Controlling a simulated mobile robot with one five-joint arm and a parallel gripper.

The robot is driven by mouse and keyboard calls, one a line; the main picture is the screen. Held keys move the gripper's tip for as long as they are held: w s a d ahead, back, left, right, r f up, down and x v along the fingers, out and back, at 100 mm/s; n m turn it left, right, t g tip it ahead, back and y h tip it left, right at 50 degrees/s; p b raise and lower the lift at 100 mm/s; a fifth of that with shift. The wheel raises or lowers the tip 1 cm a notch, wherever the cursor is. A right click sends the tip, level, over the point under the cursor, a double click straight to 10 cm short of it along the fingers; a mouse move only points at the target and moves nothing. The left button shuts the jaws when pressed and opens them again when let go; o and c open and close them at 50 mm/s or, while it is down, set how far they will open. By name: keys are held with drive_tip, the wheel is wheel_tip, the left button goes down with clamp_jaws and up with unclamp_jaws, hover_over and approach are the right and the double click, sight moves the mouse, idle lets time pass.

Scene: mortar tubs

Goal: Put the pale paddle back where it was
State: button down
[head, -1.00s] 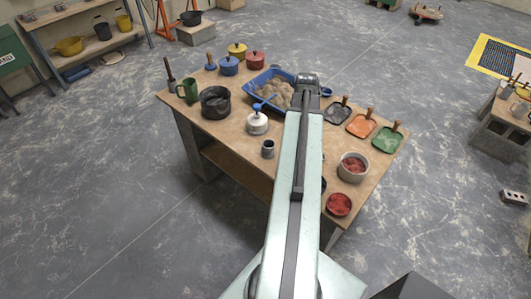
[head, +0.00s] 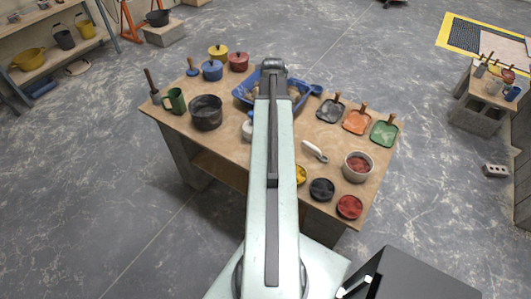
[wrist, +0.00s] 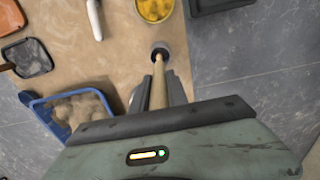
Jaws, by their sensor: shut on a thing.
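The pale paddle (wrist: 158,88) shows in the wrist view as a light wooden shaft between the two fingers of my gripper (wrist: 159,92). My gripper is shut on it. The paddle's far end overlaps the mouth of a small grey cup (wrist: 166,45). I cannot tell whether that end is inside the cup or just above it. In the head view my arm hides the gripper, the paddle and the cup.
A blue tub (head: 243,99) of mortar stands behind my arm. A yellow bowl (wrist: 154,9) is beyond the cup, and a white-handled tool (head: 315,151) lies nearby. Black (head: 321,189) and red (head: 349,207) bowls are near the front edge. A dark pot (head: 206,113) stands left.

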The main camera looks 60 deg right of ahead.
drive_tip(key=f+b, duration=0.1)
drive_tip(key=f, duration=0.1)
drive_tip(key=f+b, duration=0.4)
drive_tip(key=shift+w, duration=0.25)
wheel_tip(320, 180, down, 4)
drive_tip(key=b, duration=0.3)
drive_tip(key=shift+r+b, duration=0.1)
drive_tip(key=shift+b, duration=0.3)
drive_tip(key=shift+s+r, duration=0.1)
drive_tip(key=shift+r, duration=0.1)
drive_tip(key=shift+f, duration=0.15)
drive_tip(key=c, duration=1.3)
unclamp_jaws()
